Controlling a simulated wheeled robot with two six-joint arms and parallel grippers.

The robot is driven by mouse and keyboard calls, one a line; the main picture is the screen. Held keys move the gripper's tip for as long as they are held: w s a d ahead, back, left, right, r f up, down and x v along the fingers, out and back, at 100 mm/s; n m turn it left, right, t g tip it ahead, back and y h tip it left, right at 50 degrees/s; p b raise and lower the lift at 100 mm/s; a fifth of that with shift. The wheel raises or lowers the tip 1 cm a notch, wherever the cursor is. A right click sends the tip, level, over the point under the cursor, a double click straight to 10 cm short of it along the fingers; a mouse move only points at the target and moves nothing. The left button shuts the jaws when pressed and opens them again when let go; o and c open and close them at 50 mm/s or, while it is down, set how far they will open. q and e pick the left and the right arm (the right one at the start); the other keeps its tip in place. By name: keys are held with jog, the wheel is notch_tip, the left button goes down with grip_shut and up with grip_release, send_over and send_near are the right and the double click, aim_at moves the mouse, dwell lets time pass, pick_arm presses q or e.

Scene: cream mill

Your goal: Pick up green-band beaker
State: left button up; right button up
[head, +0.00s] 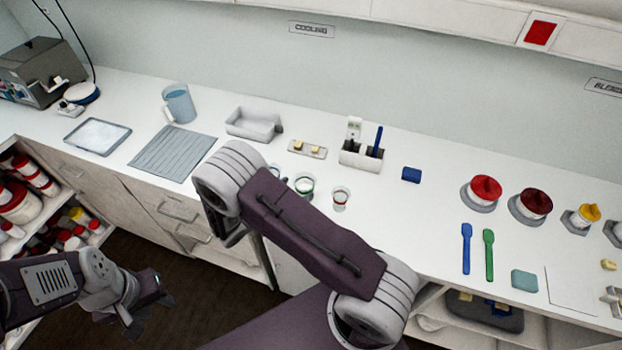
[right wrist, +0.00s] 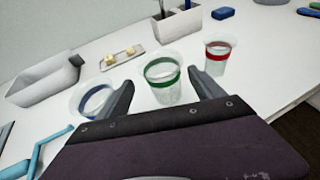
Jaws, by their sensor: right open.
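The green-band beaker (head: 304,187) stands upright on the white counter, between a blue-band beaker (head: 275,171) and a red-band beaker (head: 340,198). In the right wrist view the green-band beaker (right wrist: 163,84) appears between the two fingers of my right gripper (right wrist: 163,94), which is open. Gaps show between the beaker and both fingers. The blue-band beaker (right wrist: 94,101) is just left of the left finger, and the red-band beaker (right wrist: 217,58) is beyond the right finger. In the head view my right arm hides the right gripper. My left gripper (head: 150,308) hangs low over the floor, away from the beakers.
Behind the beakers are a small tray with yellow pieces (head: 307,150), a white tub (head: 253,124) and a white holder (head: 361,157). A blue sponge (head: 411,175) lies farther right. The counter's front edge runs close in front of the beakers.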

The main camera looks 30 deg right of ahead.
aim_at(310, 182)
jog(key=shift+s+d+p, duration=0.15)
jog(key=shift+d+p, duration=0.2)
jog(key=shift+p, duration=0.05)
jog(key=shift+x, duration=0.95)
jog(key=shift+w+d+f, duration=0.25)
jog(key=p+x, duration=0.2)
jog(key=x, duration=0.1)
jog(key=shift+d+f, duration=0.1)
jog(key=shift+d, duration=0.25)
jog(key=shift+w+d+f, duration=0.1)
jog(key=shift+d+f, duration=0.05)
jog(key=shift+d, duration=0.1)
jog(key=shift+w+d+f, duration=0.15)
jog(key=shift+d+f, duration=0.05)
pick_arm(q)
jog(key=r, duration=0.3)
jog(key=shift+s+a, duration=0.35)
jog(key=shift+a, duration=0.05)
pick_arm(e)
jog(key=c, duration=1.6)
